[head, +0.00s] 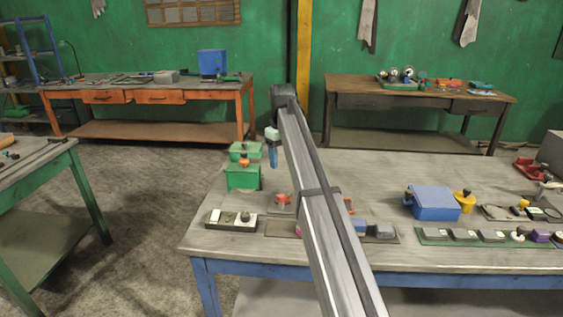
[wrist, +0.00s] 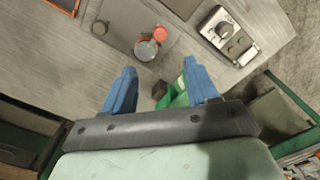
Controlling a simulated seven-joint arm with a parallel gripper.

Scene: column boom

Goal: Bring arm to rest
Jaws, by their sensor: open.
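My arm (head: 322,215) stretches from the bottom of the head view out over the blue-legged workbench (head: 460,256). My gripper (head: 272,155) is at its far end, above the bench's far left part, pointing down. In the wrist view my gripper (wrist: 160,84) has its two blue fingers spread apart, with nothing held between them. A green box (head: 243,178) stands on the bench left of the gripper in the head view. Part of a green thing (wrist: 174,96) shows beyond the fingers in the wrist view. The arm hides part of the bench.
A switch panel (head: 230,220) and a plate with a red knob (head: 281,203) lie near the gripper. A blue box (head: 434,203) and a yellow funnel-like piece (head: 465,201) stand right of the arm. Another bench (head: 36,164) stands at the left, with open floor between.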

